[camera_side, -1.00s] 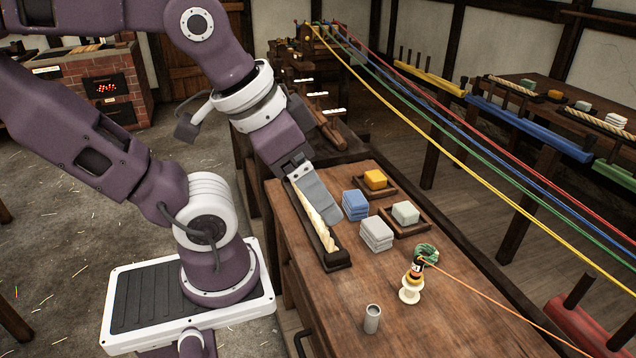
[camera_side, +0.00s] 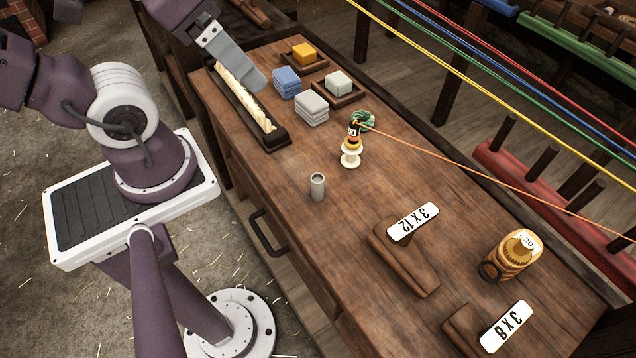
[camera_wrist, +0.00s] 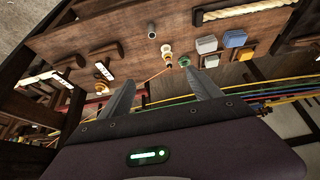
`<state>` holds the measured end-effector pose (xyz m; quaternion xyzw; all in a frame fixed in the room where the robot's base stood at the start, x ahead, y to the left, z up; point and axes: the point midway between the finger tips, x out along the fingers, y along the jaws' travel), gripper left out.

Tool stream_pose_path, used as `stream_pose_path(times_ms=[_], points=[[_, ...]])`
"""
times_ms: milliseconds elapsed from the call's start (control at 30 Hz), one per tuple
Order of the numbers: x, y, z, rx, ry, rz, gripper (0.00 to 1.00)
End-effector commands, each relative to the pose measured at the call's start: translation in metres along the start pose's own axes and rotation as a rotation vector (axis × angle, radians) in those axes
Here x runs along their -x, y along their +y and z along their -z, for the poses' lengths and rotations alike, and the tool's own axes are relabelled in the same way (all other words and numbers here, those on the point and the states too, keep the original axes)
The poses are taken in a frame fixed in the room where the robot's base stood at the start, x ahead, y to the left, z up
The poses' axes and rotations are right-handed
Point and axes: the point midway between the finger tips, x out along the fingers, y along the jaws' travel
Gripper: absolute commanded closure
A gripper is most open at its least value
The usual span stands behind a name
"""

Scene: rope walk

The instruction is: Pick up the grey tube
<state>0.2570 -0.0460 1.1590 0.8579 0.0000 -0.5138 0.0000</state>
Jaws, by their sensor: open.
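The grey tube (camera_side: 318,187) stands upright on the wooden bench (camera_side: 300,235), near its front edge, with its open end up. In the wrist view the grey tube (camera_wrist: 152,31) shows small, beyond the gap between the fingers. My gripper (camera_side: 236,62) is over the far left part of the bench, above the dark tray, well apart from the tube. In the wrist view my gripper (camera_wrist: 155,90) has its two fingers spread with nothing between them.
A white spool with a green-topped piece (camera_side: 351,150) stands behind the tube, an orange cord running off it. Grey blocks (camera_side: 312,108), blue blocks (camera_side: 287,82) and a tray of white rope (camera_side: 245,100) lie left. Wooden pieces (camera_side: 405,260) lie right. Bench around the tube is clear.

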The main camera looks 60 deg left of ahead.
Motion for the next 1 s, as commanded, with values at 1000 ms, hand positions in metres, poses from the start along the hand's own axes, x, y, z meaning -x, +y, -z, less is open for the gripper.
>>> stream_pose_path(times_ms=[1000], points=[[0.033, -0.043, 0.076, 0.029, 0.156, 0.167, 0.50]])
